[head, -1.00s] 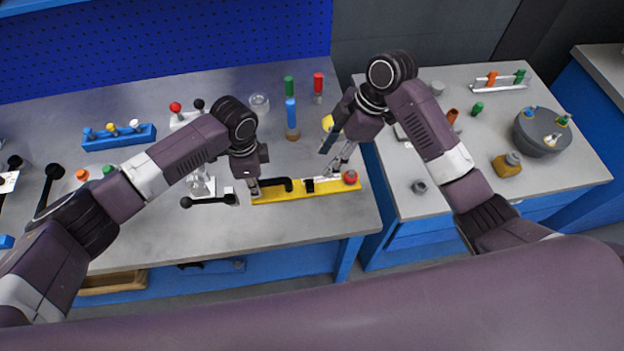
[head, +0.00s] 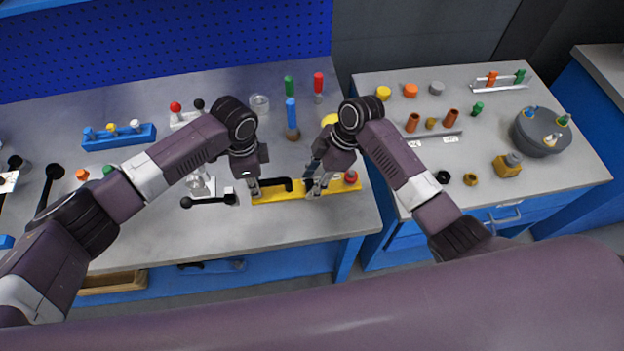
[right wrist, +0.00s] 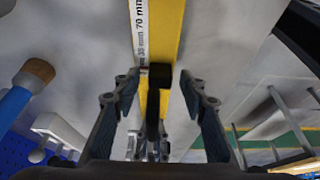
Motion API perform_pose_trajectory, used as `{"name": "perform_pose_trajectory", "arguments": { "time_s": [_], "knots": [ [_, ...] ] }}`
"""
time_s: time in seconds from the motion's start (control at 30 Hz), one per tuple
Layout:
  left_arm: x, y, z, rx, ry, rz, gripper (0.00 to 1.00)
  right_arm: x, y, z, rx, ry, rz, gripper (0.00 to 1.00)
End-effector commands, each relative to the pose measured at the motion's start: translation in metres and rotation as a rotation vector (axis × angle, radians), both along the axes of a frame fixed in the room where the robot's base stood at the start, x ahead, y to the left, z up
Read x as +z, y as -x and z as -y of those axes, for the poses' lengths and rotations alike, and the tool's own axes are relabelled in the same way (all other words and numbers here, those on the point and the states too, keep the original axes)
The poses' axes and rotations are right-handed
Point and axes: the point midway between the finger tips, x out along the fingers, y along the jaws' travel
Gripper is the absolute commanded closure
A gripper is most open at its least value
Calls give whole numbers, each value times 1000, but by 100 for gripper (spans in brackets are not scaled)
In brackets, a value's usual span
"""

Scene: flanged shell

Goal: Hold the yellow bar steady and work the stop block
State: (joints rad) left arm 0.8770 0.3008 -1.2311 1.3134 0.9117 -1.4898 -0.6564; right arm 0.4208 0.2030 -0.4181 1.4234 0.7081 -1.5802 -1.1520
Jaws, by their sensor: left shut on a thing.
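The yellow bar (head: 334,187) lies on the grey bench near its front right corner, with a black handle (head: 276,184) on it and a red knob (head: 351,177) at its right end. My left gripper (head: 254,190) is shut on the bar's left end. My right gripper (head: 316,188) is over the bar between the handle and the red knob. In the right wrist view its open fingers (right wrist: 160,98) stand either side of the black stop block (right wrist: 160,76), with a gap on both sides. A white millimetre scale (right wrist: 141,30) runs along the bar.
A black lever (head: 208,200) lies just left of the bar. Blue, green and red upright handles (head: 291,112) stand behind it. A second bench (head: 400,81) with several small parts and a round grey turntable (head: 541,131) is to the right.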

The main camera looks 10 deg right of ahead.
Motion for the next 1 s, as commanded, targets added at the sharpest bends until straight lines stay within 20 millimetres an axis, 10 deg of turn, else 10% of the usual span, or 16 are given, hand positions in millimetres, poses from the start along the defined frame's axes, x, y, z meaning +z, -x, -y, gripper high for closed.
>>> {"name": "perform_pose_trajectory", "arguments": {
  "time_s": [0.33, 0.63, 1.0],
  "knots": [
    [-1, 0, -2, 2, -3, 0, 100, 0, 0, 0, 0, 0, 0, 99],
    [-1, 0, -2, 2, -4, 0, 100, 0, 0, 4, -1, 2, 1, 100],
    [-1, 0, -2, 2, -4, 0, 100, 0, 0, 68, -2, 4, 1, 100]
  ]
}}
